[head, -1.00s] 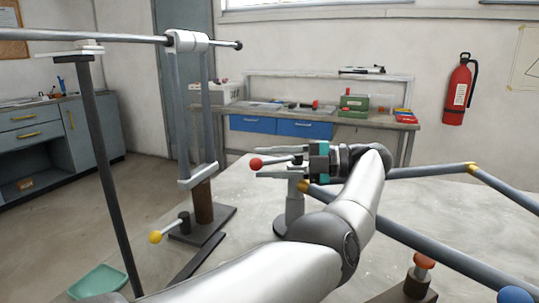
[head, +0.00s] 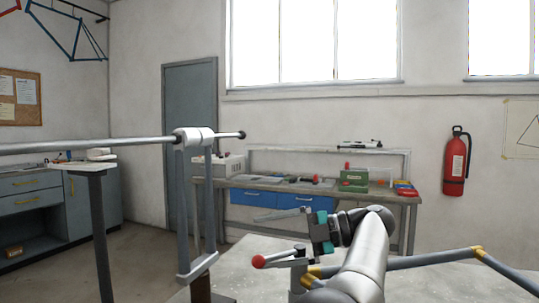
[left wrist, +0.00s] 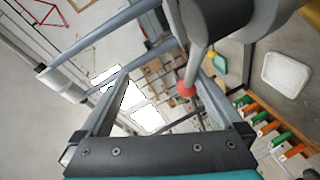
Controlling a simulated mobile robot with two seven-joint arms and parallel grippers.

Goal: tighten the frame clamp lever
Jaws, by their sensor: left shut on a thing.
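My left gripper (head: 268,238), with a teal band, comes in from the right at the lever. It is shut on the lever, though the exact contact is hard to see. In the left wrist view the red knob (left wrist: 186,89) shows between the two fingers, closer to the right one. My right gripper is not in view.
A grey upright stand (head: 196,200) with a white collar holds a long horizontal tube left of the lever. Blue frame tubes (head: 430,262) with yellow joints lie to the right. A workbench (head: 330,187) with blue drawers stands behind. A red fire extinguisher (head: 456,162) hangs on the wall.

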